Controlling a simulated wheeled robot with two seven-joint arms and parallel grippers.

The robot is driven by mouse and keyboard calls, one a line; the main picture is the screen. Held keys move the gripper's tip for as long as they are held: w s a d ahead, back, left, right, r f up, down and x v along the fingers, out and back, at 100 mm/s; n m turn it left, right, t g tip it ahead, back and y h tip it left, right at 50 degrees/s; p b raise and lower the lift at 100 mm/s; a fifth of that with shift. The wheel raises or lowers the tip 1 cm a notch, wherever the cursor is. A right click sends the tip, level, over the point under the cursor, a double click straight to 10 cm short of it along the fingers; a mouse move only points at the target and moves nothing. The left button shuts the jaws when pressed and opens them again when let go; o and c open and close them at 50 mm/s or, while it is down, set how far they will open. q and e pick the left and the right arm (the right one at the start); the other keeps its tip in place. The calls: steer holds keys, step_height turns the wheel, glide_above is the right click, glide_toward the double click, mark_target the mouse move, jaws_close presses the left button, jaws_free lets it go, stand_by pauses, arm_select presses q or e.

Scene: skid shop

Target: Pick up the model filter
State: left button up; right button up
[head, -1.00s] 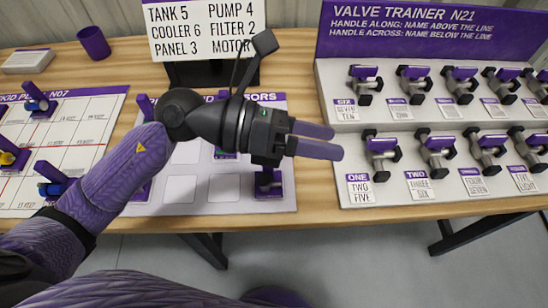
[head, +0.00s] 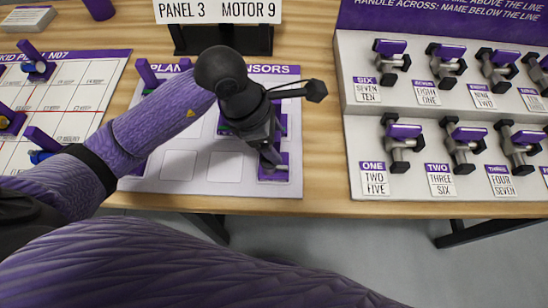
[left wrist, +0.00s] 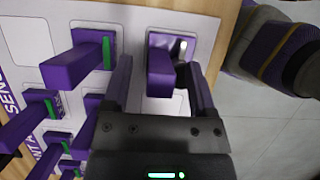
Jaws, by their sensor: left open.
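My left gripper (head: 270,150) points down over the front right corner of the sensor board (head: 240,188). In the left wrist view its open fingers (left wrist: 158,68) stand on either side of a purple upright block (left wrist: 160,75). A shiny metal part shows beside this block, on a purple base (head: 283,172). No name can be read on it, so I cannot tell whether it is the model filter. Contact with the fingers cannot be told. The hand hides much of the piece in the head view. My right gripper is out of view.
Other purple blocks with green strips (left wrist: 82,60) stand close by on the board. The valve trainer (head: 350,130) is to the right, and a skid panel (head: 85,95) is to the left. A sign (head: 218,10) stands behind. The table's front edge is close.

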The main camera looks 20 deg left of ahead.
arm_select(q)
steer(key=shift+c, duration=0.2)
steer(key=shift+r, duration=0.1)
jaws_close()
stand_by(0.9)
